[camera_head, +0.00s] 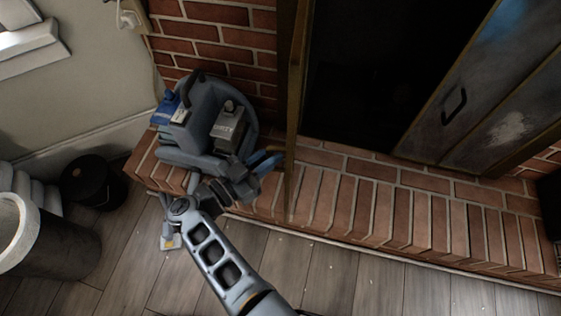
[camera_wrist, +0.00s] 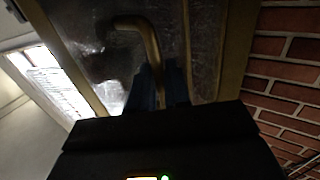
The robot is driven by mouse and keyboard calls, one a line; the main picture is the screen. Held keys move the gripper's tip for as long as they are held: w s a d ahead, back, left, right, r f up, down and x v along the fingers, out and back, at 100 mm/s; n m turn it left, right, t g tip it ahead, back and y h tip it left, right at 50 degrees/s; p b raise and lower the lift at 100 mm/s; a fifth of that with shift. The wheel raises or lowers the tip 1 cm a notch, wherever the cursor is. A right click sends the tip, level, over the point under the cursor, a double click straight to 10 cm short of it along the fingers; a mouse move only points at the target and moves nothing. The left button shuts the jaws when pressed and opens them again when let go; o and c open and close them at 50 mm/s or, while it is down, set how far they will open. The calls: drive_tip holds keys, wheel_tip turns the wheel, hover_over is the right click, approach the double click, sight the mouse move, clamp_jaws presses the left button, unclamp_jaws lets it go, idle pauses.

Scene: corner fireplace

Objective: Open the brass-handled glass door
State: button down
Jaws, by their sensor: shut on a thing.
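The brass-handled glass door (camera_head: 296,90) stands nearly edge-on in the head view, swung out from the left side of the dark firebox opening. In the wrist view its dusty glass (camera_wrist: 100,40) and brass-coloured frame fill the upper part. The bent brass handle (camera_wrist: 150,45) runs down between the blue fingers. My gripper (camera_head: 268,161) is at the door's left face in the head view, low down, with the handle hidden there. In the wrist view my gripper (camera_wrist: 160,90) is shut on the handle's lower part.
A second door panel (camera_head: 485,85) with a dark handle (camera_head: 454,104) stands at right. The brick hearth (camera_head: 350,205) runs below the opening.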

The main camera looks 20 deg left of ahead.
drive_tip(key=shift+w+a+r, duration=0.15)
drive_tip(key=shift+w+a, duration=0.2)
drive_tip(key=shift+a, duration=0.05)
drive_tip(key=c, duration=1.3)
unclamp_jaws()
drive_tip(key=v, duration=0.7)
drive_tip(key=shift+s+a, duration=0.2)
drive_tip(key=shift+s, duration=0.1)
